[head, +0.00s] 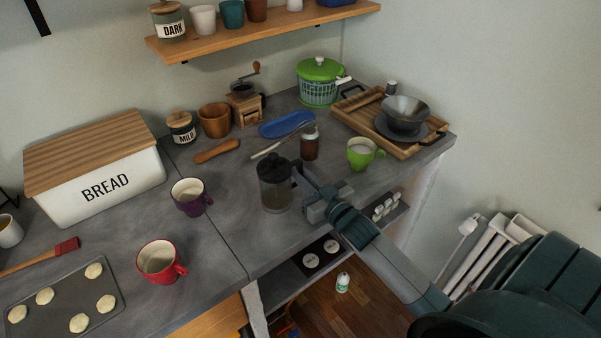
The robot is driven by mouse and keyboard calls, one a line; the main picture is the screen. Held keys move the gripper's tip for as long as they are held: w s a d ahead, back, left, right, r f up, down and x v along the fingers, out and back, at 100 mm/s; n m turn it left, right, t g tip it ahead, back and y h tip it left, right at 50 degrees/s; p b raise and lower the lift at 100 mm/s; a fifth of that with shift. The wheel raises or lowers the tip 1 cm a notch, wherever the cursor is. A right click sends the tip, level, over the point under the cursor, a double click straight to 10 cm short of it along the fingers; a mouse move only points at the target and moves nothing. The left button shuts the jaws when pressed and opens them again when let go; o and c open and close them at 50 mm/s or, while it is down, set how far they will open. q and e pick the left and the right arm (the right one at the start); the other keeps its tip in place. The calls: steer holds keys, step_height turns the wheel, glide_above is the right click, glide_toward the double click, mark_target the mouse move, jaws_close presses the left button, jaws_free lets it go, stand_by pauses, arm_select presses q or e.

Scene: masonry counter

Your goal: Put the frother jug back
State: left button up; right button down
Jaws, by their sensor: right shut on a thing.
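The frother jug (273,187) is a clear cylinder with a dark lid and a dark handle on its right side. It stands upright on, or just above, the grey counter near the front edge; I cannot tell which. My right gripper (303,178) reaches in from the lower right and is shut on the jug's handle. The gripper covers part of the handle. My left gripper is not in view.
A purple mug (190,197) and a red mug (161,262) stand left of the jug. A brown bottle (310,143), a green mug (363,153) and a blue dish (287,124) lie behind it. A wooden tray (353,117) holds bowls at right. Bare counter shows between the purple mug and the jug.

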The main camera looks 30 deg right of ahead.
steer(key=c, duration=1.8)
jaws_free()
steer(key=shift+s, duration=0.65)
steer(key=s+b, duration=0.2)
steer(key=s, duration=0.7)
steer(key=shift+d+b, duration=0.2)
steer(key=shift+b, duration=0.15)
steer(key=shift+s+r, duration=0.1)
steer(key=shift+s, duration=0.75)
